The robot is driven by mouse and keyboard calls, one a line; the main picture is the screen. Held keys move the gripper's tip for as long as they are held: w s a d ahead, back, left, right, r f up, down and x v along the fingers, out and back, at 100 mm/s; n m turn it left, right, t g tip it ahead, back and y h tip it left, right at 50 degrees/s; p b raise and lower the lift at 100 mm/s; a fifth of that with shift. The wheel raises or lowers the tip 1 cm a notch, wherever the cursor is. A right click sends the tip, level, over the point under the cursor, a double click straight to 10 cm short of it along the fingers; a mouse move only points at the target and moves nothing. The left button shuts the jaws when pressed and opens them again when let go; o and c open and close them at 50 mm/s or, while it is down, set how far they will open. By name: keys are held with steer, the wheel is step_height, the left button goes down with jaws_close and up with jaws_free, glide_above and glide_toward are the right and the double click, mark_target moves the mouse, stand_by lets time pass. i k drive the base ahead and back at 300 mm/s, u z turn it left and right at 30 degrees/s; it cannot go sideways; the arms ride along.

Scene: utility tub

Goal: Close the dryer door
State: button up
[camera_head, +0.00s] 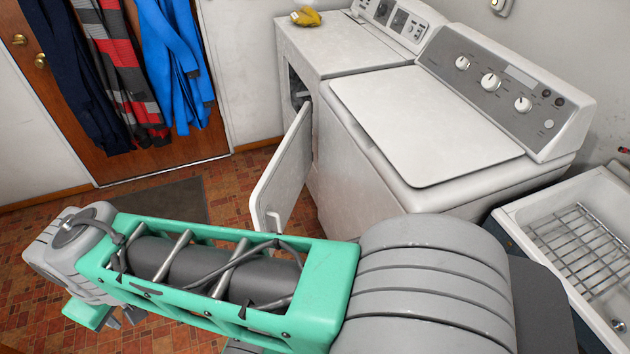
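The dryer (345,45) is the white machine at the back, left of the washer. Its door (285,168) stands wide open, swung out toward me in front of the washer's left side. Part of the dark opening (297,88) shows behind the door's far edge. My arm crosses the lower part of the view, in front of the door's lower end. My gripper (118,318) is at the lower left, mostly hidden under my arm, left of the door and apart from it. I cannot see whether its fingers are open or shut.
The white washer (430,120) stands right of the dryer door. A utility tub (535,205) with a wire rack is at the right. A yellow item (305,17) lies on the dryer. A dark mat (160,205) lies before the wooden door with hanging clothes. The tiled floor at left is clear.

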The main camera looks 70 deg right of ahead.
mark_target(273, 201)
steer(key=z, duration=2.25)
steer(key=k, duration=1.05)
steer(key=u, duration=1.15)
steer(key=i, duration=1.55)
steer(key=z, duration=0.7)
